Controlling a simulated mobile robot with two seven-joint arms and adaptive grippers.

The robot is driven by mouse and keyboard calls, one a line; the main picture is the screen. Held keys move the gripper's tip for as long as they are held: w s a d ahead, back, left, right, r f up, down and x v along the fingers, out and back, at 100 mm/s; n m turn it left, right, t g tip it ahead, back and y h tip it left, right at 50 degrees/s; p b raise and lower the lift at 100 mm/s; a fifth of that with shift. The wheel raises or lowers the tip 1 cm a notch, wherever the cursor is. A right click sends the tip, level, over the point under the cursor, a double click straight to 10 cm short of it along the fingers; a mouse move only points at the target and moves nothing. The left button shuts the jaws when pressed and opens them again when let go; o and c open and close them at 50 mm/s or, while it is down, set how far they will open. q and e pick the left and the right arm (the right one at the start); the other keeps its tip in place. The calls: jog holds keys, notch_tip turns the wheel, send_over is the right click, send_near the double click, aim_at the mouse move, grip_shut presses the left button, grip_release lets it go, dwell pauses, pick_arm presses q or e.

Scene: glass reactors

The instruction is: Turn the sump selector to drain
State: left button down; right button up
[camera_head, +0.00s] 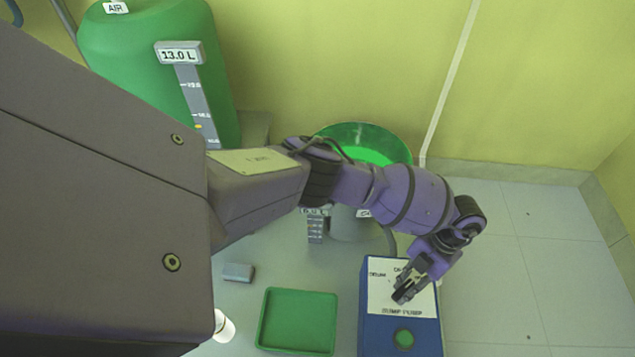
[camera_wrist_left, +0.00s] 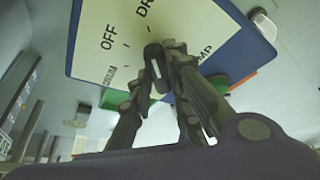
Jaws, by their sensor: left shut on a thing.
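The blue sump pump box (camera_head: 372,338) stands at the lower right in the head view. It has a white label plate (camera_head: 377,296) and a green round button (camera_head: 404,338). My left gripper (camera_head: 404,292) is over the plate and hides the selector there. In the left wrist view, the selector is a dark knob (camera_wrist_left: 155,68) with a white stripe. My left gripper (camera_wrist_left: 161,60) is shut on it. OFF, a partly cut-off word starting DR, and a third small word are printed beside it. Which mark the knob points at is hard to tell. My right gripper is out of view.
An empty green tray (camera_head: 297,320) lies left of the pump box, with a small grey block (camera_head: 238,272) farther left. A green tank (camera_head: 150,60) reading 13.0 L stands at the upper left. A green-filled vessel (camera_head: 375,140) is behind my left arm. Tiled floor is clear at right.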

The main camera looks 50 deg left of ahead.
pick_arm(q)
jog(key=shift+w+r, duration=0.15)
jog(key=shift+r, duration=0.05)
jog(key=c, duration=1.6)
grip_release()
jog(key=shift+c, duration=0.2)
jog(key=v, duration=1.2)
